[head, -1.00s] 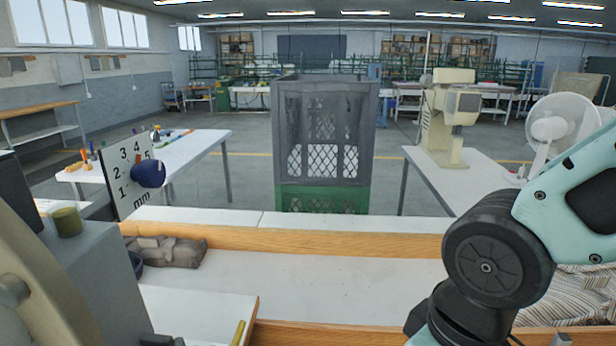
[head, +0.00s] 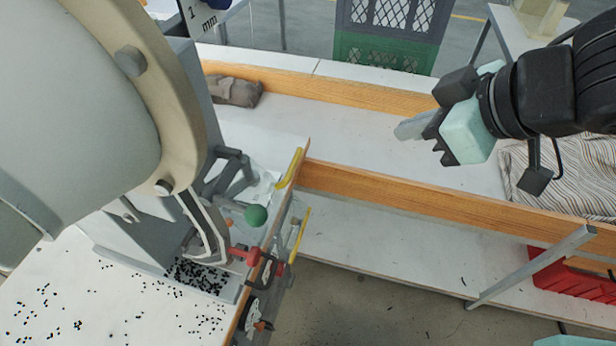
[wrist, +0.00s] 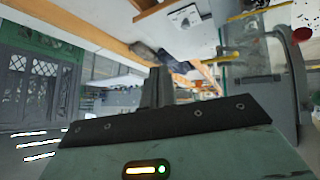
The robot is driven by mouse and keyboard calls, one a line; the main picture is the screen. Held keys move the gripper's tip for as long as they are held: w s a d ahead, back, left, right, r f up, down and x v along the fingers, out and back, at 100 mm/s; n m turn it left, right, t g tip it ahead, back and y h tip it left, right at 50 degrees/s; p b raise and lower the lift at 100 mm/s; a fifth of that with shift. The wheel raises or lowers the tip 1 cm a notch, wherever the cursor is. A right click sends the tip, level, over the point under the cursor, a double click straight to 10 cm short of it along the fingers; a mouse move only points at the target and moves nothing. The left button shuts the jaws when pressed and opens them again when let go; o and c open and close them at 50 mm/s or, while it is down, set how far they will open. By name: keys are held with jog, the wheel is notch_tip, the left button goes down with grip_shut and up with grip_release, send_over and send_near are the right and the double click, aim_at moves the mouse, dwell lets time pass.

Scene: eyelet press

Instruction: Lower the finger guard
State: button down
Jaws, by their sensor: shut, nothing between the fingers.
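The eyelet press (head: 185,110) stands at the left of the head view on a white bench. At its front right is a clear panel with yellow bars, which looks like the finger guard (head: 290,168). A second yellow bar (head: 301,235) shows lower down. The clear panel (wrist: 245,55) and its yellow bars also show at the upper right of the wrist view. I cannot tell its exact tilt. My gripper (head: 405,130) is shut and empty, well to the right of the guard and apart from it. Its fingers (wrist: 157,85) show in the wrist view.
A green ball knob (head: 256,215) and a red knob (head: 244,254) sit close to the guard. Small black eyelets (head: 200,275) lie on the press bench. A wood-edged table (head: 340,130) holds a grey cloth bundle (head: 236,92) and striped fabric (head: 560,180). A red bin (head: 575,278) is below.

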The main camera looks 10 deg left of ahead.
jog(key=s+a+r+n+g+y, duration=0.1)
jog(key=s+a+n+g+y, duration=0.1)
jog(key=s+a+n+g, duration=0.3)
jog(key=m+p, duration=0.1)
jog(key=p, duration=0.8)
send_near(278, 186)
notch_tip(278, 186, down, 3)
jog(key=d, duration=0.2)
jog(key=x, duration=0.4)
jog(key=w+p+x, duration=0.1)
jog(key=x, duration=0.2)
jog(key=shift+r, duration=0.1)
jog(key=shift+t, duration=0.3)
jog(key=shift+a+b, duration=0.1)
jog(key=shift+b, duration=0.2)
